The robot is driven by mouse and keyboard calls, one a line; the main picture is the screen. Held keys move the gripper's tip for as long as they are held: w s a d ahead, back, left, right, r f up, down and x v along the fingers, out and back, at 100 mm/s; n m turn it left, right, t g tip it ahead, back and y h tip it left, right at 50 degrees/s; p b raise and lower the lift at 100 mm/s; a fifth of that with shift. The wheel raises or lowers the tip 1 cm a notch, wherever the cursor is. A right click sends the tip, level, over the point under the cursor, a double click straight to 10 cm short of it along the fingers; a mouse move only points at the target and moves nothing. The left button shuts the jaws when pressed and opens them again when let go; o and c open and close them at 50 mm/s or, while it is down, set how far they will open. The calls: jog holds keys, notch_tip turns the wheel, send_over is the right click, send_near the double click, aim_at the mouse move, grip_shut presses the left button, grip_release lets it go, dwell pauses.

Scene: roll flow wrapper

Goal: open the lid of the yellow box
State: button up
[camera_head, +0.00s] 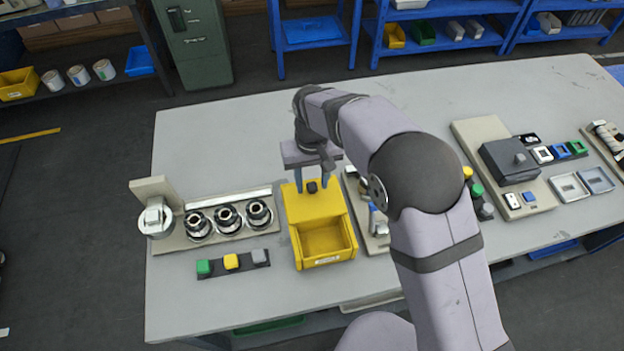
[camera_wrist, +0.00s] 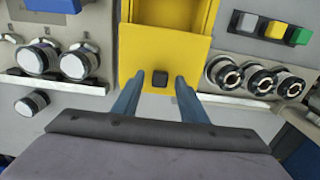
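The yellow box (camera_head: 350,237) stands on the table with its open front compartment facing the near edge. Its yellow lid (camera_head: 318,208) covers the rear part and lies flat; the lid also shows in the wrist view (camera_wrist: 150,50). A small black knob (camera_wrist: 160,78) sits on the lid. My gripper (camera_head: 312,184) is over the lid from behind. Its two blue fingers stand apart on either side of the knob, with a gap on each side in the wrist view (camera_wrist: 159,82). Whether the fingertips touch the lid is hard to tell.
Left of the box is a fixture with several metal rollers (camera_head: 228,216). A strip of green, yellow and grey buttons (camera_head: 232,262) lies at front left. Another fixture (camera_head: 376,232) stands close on the right, partly hidden by my arm. The table's back left is clear.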

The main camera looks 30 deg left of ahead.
aim_at(313, 185)
jog(key=shift+r, duration=0.1)
jog(key=shift+r+b, duration=1)
jog(key=shift+r, duration=2.6)
jog(key=w+d+m, duration=0.2)
jog(key=d, duration=1)
jog(key=w+d+m, duration=0.2)
jog(key=d+m, duration=0.1)
jog(key=d, duration=0.9)
jog(key=s+d+f+m, duration=0.2)
jog(key=s+d, duration=0.4)
jog(key=d, duration=0.2)
jog(key=s+d+f+m, duration=0.2)
jog(key=s+d, duration=0.3)
jog(key=d, duration=0.4)
jog(key=shift+s+f, duration=0.2)
jog(key=shift+s, duration=0.2)
